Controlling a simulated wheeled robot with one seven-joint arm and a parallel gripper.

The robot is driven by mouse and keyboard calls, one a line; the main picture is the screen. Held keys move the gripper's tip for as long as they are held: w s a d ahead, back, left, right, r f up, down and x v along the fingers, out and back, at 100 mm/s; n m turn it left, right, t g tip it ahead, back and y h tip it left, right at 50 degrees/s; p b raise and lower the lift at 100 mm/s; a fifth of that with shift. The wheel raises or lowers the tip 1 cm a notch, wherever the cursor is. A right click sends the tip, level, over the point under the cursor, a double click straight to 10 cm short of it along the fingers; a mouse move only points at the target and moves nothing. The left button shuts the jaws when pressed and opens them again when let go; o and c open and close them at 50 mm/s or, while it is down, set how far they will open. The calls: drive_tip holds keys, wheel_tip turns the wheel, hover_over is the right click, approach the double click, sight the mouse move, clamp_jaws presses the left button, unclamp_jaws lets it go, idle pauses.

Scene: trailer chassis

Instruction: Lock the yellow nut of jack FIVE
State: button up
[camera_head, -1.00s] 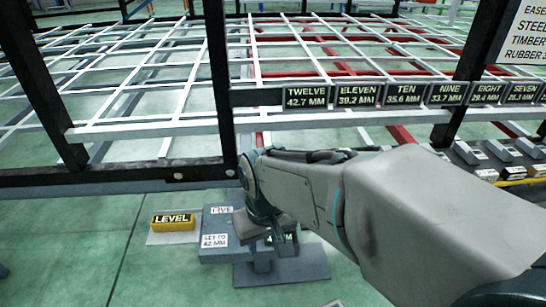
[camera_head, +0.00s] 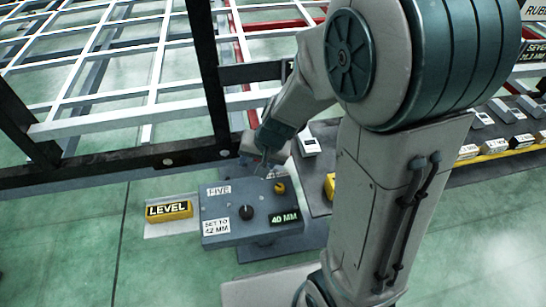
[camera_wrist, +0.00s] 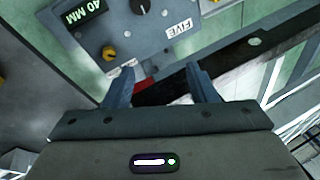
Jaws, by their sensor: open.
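Jack FIVE (camera_head: 229,208) is a blue-grey box with a "FIVE" label, a "SET TO 42 MM" label, a black knob (camera_head: 246,212) and a display (camera_head: 284,217) reading 40 MM. Its small yellow nut (camera_head: 279,188) sits near the back right corner of the top. In the wrist view the nut (camera_wrist: 109,52) is left of my gripper (camera_wrist: 160,72), just beyond the left fingertip and not between the fingers. My gripper is open and empty. In the head view my gripper (camera_head: 262,166) is at the back edge of the jack, partly hidden by my arm.
A yellow LEVEL block (camera_head: 168,209) stands on a pale plate left of the jack. A black chassis beam (camera_head: 110,162) runs close behind the jack and under my gripper. A dark bench (camera_head: 489,150) with several devices is at the right. Green floor lies open at the left.

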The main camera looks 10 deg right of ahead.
drive_tip(key=w+f+m+h+p, duration=0.2)
drive_tip(key=w+f+m+p, duration=0.15)
drive_tip(key=f, duration=0.25)
drive_tip(key=m+h+p, duration=0.1)
drive_tip(key=m+h, duration=0.1)
drive_tip(key=h, duration=0.2)
approach(280, 187)
drive_tip(key=b+x, duration=0.8)
drive_tip(key=b, duration=0.2)
drive_tip(key=shift+w+f, duration=0.1)
drive_tip(key=shift+f, duration=0.3)
drive_tip(key=c, duration=1)
